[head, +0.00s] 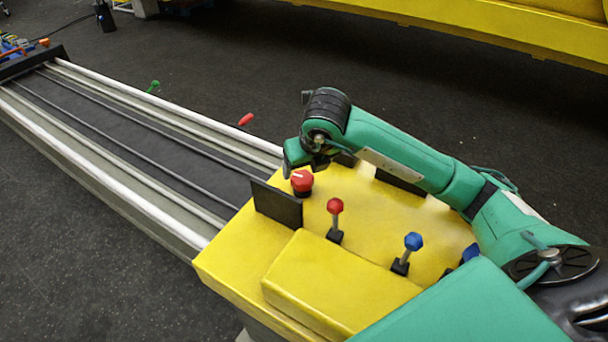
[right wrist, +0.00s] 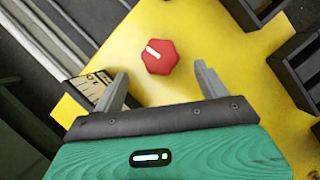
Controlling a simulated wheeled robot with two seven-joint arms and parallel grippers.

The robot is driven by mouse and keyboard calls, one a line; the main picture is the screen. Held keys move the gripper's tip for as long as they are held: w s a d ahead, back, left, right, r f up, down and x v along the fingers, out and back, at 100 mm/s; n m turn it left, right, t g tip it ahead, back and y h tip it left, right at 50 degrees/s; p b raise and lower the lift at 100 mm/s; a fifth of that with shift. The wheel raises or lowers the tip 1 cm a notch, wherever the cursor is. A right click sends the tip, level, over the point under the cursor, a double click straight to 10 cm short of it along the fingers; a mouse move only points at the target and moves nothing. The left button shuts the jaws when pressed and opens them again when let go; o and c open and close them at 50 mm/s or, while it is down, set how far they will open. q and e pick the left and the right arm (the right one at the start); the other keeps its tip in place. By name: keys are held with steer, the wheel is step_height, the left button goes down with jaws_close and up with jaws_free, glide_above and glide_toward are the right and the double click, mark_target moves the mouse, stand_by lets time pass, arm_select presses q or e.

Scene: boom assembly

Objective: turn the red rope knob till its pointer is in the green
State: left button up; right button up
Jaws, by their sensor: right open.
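The red rope knob (head: 302,181) stands on the yellow console (head: 225,257) beside a black upright plate. In the right wrist view the knob (right wrist: 160,56) is a red faceted cap with a short white pointer line aimed to the upper left. No green zone shows around it. My right gripper (right wrist: 161,77) is open; its two fingers stand apart on the near side of the knob, with nothing between them. My left gripper is not in view.
A red-topped lever (head: 335,207) and a blue-topped lever (head: 413,242) stand on the console right of the knob. The black plate (head: 277,205) rises close by. A pale marked scale (right wrist: 92,86) sits by the left finger. Dark open boxes (right wrist: 303,68) line the console's right side.

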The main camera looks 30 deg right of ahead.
steer(key=v, duration=0.8)
steer(key=shift+r+b, duration=0.15)
steer(key=shift+b, duration=0.25)
